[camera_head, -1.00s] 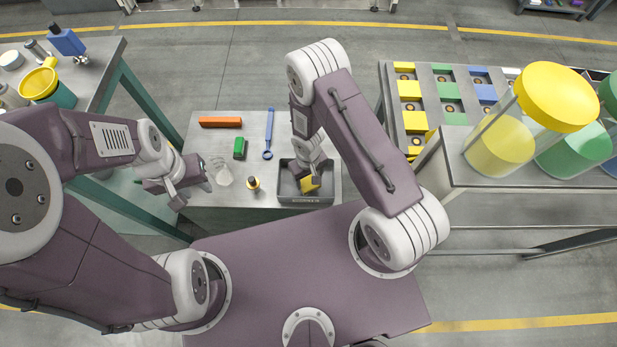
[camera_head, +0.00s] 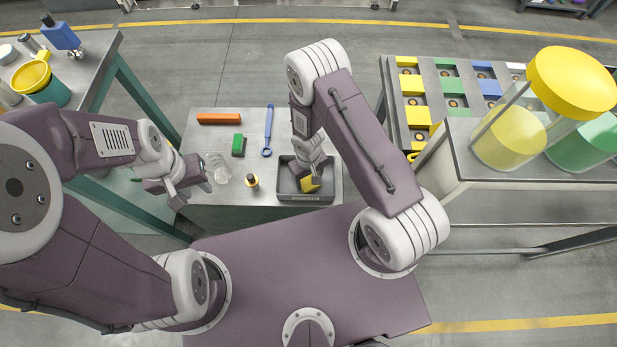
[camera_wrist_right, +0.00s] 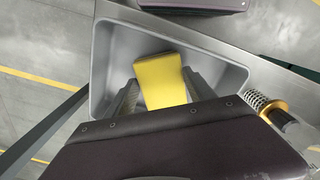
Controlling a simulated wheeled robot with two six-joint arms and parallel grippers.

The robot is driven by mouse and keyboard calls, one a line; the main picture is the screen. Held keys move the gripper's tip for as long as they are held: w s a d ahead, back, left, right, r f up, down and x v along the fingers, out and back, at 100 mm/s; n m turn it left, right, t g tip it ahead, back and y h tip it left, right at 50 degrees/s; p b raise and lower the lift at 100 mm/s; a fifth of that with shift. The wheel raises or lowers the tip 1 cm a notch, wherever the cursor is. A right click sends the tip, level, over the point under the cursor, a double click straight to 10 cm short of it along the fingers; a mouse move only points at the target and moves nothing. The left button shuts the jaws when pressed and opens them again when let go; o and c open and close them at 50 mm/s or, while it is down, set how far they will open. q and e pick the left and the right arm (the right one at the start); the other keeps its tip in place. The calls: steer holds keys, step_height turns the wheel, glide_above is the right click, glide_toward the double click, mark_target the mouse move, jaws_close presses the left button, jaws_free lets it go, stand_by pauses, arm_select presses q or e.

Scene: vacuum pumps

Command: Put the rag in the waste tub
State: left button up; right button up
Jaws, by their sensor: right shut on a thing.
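A yellow folded piece (camera_wrist_right: 160,82), which looks like the rag, is between the two fingers of my right gripper (camera_wrist_right: 157,92) in the right wrist view. The gripper is shut on it, inside a grey open tub (camera_wrist_right: 105,70). In the head view the yellow piece (camera_head: 311,184) shows beside my right gripper (camera_head: 305,180), within the walls of the grey tub (camera_head: 308,198) on the small table. I cannot tell whether it touches the tub's floor. My left gripper (camera_head: 181,184) is open and empty, at the table's left edge.
On the small table are an orange block (camera_head: 218,118), a green block (camera_head: 238,145), a blue wrench (camera_head: 268,130), a clear vessel (camera_head: 217,169) and a small black-and-yellow part (camera_head: 252,181). A yellow-rimmed teal bucket (camera_head: 48,92) stands on the left table. Large jars (camera_head: 508,138) stand at right.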

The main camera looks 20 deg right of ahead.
steer(key=shift+f, duration=0.25)
steer(key=o, duration=1.3)
step_height(320, 180, up, 9)
steer(key=p, duration=0.8)
steer(key=shift+r, duration=0.1)
jaws_close()
